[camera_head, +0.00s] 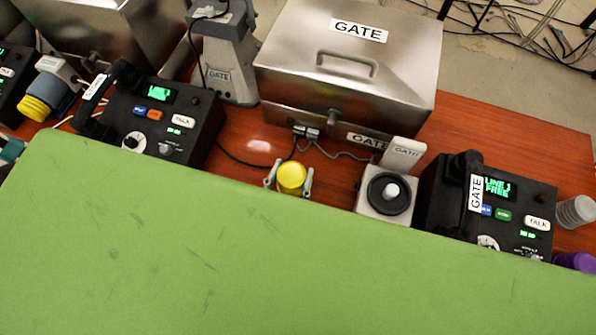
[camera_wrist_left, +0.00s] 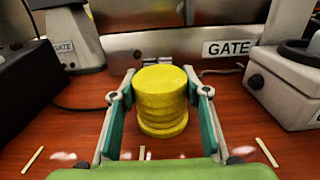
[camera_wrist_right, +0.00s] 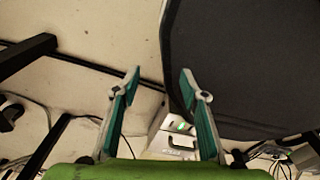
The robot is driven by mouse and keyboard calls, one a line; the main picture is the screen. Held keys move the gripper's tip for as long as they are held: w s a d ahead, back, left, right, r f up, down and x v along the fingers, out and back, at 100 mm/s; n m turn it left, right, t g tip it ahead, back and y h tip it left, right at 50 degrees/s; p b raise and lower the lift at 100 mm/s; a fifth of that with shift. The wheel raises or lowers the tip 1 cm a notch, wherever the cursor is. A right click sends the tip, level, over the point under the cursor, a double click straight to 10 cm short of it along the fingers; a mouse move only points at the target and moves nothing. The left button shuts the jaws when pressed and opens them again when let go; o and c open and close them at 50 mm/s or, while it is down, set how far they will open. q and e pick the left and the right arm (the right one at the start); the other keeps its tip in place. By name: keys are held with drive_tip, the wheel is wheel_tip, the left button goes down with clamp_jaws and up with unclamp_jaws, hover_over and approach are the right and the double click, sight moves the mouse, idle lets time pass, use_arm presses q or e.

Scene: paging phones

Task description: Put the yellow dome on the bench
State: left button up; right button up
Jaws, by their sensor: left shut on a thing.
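The yellow dome (camera_head: 291,177) is a ribbed, rounded yellow piece, also seen large in the left wrist view (camera_wrist_left: 161,100). My left gripper (camera_head: 290,172) has its two fingers on either side of it and is shut on it. The dome is upright over the red-brown wooden bench (camera_head: 245,172); I cannot tell whether its base touches the wood. My right gripper (camera_wrist_right: 159,78) is open and empty, over the floor in the right wrist view; it does not show in the head view.
A steel box (camera_head: 350,75) marked GATE stands behind the dome. A white unit with a black ring (camera_head: 388,192) and a phone console (camera_head: 490,205) are at right; another console (camera_head: 150,118) is at left. Bare wood and a black cable lie beside the dome.

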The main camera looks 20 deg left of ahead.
use_arm(q)
drive_tip(key=shift+s+a+r, duration=0.1)
drive_tip(key=shift+s+a, duration=0.05)
drive_tip(key=shift+a, duration=0.2)
drive_tip(key=o, duration=1.1)
drive_tip(key=shift+o, duration=0.2)
drive_tip(key=shift+s, duration=0.2)
drive_tip(key=s+b, duration=0.1)
drive_tip(key=s, duration=0.9)
drive_tip(key=shift+s+a+b, duration=0.1)
drive_tip(key=shift+s+b, duration=0.2)
drive_tip(key=shift+s, duration=0.55)
use_arm(e)
drive_tip(key=shift+s+a+f, duration=0.2)
drive_tip(key=shift+f, duration=0.2)
drive_tip(key=shift+s+a+f, duration=0.15)
drive_tip(key=shift+s+f, duration=0.05)
drive_tip(key=shift+f, duration=0.15)
drive_tip(key=shift+a, duration=0.2)
